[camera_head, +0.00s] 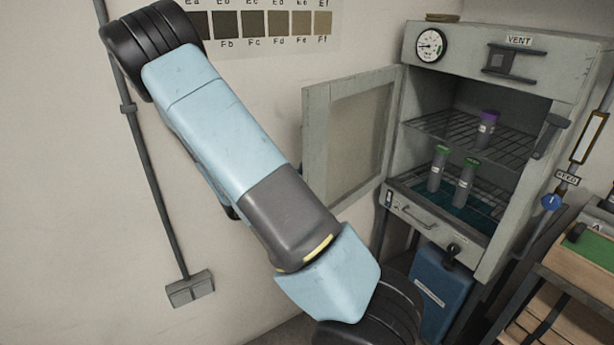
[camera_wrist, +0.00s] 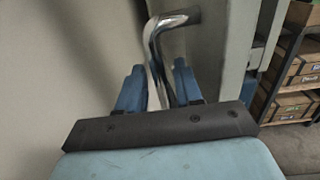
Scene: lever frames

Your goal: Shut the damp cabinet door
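The damp cabinet (camera_head: 550,50) stands at the right in the head view. Its pale grey door (camera_head: 317,140) hangs wide open to the left, its framed inner side showing. My arm passes in front of the wall below the door, and my gripper is out of sight in that view. In the wrist view my gripper (camera_wrist: 158,85) has two blue fingers spread apart. A bent chrome handle (camera_wrist: 152,45) runs down between them, with gaps visible beside it. The handle joins a pale grey panel (camera_wrist: 222,50), perhaps the door; I cannot tell whether a finger touches the handle.
Tubes with green (camera_head: 465,175) and purple (camera_head: 487,130) caps stand on wire shelves inside the cabinet. A rack with boxes (camera_wrist: 290,105) stands right. The wall (camera_head: 60,200) is close on the left.

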